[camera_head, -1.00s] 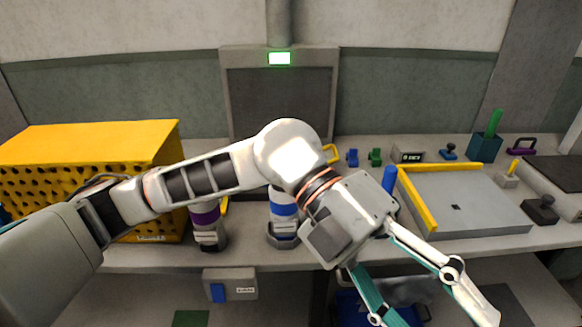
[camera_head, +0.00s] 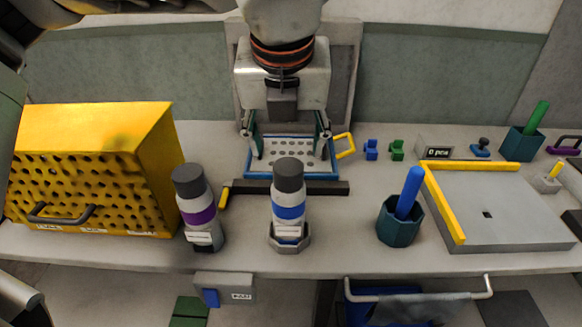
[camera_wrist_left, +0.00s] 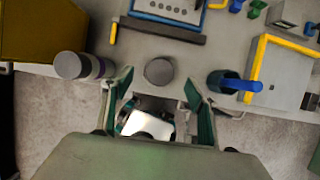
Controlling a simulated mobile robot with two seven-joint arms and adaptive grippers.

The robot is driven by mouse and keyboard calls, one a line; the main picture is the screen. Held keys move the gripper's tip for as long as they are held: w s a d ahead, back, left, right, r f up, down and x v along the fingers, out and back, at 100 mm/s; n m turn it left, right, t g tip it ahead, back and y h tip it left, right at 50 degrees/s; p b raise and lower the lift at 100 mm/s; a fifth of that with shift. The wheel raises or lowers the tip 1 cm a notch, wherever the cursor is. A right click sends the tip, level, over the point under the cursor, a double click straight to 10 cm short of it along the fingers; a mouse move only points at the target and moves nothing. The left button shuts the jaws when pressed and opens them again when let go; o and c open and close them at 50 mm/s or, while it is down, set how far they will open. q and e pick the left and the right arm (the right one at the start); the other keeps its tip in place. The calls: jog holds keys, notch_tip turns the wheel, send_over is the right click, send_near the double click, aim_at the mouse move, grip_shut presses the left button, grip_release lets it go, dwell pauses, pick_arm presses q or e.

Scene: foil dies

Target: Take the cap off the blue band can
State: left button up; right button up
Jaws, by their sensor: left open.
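The blue band can (camera_head: 288,211) stands upright in a grey holder near the table's front edge. Its dark grey cap (camera_head: 289,175) is on top. My left gripper (camera_head: 290,156) is open and empty, pointing down, its fingertips appearing just above and to either side of the cap in the head view. In the left wrist view the cap (camera_wrist_left: 159,71) shows between the tips of the spread fingers (camera_wrist_left: 158,76), apart from both. The exact height gap is unclear. My right gripper is not in view.
A purple band can (camera_head: 200,215) with a grey cap stands to the left, beside a yellow perforated box (camera_head: 90,165). A teal cup (camera_head: 398,228) holding a blue stick (camera_head: 409,192) stands to the right. Behind are a dark bar (camera_head: 330,188) and a blue-rimmed tray (camera_head: 250,170).

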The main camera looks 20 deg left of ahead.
aim_at(288, 165)
pick_arm(q)
jog(key=x, duration=0.7)
jog(key=shift+d+f, duration=0.1)
jog(key=shift+f, duration=0.25)
jog(key=c, duration=0.8)
